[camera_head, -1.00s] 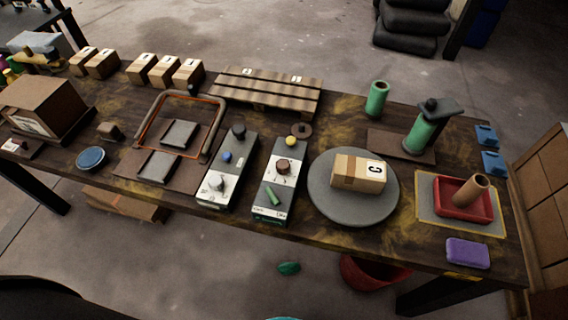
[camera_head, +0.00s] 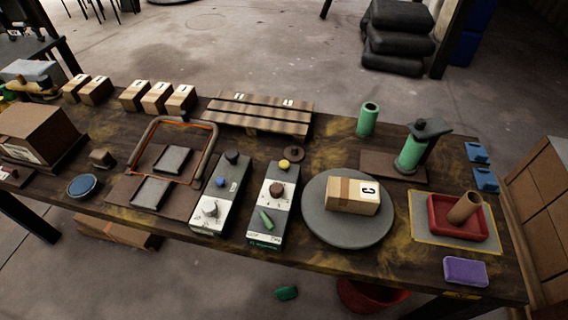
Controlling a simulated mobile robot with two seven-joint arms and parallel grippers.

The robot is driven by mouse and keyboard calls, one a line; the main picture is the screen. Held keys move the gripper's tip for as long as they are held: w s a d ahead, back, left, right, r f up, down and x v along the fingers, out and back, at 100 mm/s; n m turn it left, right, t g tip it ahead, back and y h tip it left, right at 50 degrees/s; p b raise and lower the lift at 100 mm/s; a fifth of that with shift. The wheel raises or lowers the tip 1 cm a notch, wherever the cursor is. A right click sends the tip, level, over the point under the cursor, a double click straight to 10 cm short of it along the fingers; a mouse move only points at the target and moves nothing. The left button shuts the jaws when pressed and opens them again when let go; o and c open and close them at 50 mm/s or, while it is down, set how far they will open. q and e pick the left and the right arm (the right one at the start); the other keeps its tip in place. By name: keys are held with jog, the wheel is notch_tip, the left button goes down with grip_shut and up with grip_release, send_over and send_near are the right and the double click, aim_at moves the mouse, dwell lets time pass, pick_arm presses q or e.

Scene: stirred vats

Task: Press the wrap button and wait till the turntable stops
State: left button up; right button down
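The round grey turntable (camera_head: 320,227) lies on the table right of centre. A cardboard box marked C (camera_head: 352,196) rests on it. I cannot read which button is marked for wrapping. Neither of my grippers is in view.
A wooden pallet (camera_head: 258,112) and several small boxes (camera_head: 158,97) stand along the back edge. A frame with an orange wire (camera_head: 183,124) stands left of the controls. Green rolls (camera_head: 367,119), a red tray (camera_head: 440,221) and a purple block (camera_head: 465,271) are at the right.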

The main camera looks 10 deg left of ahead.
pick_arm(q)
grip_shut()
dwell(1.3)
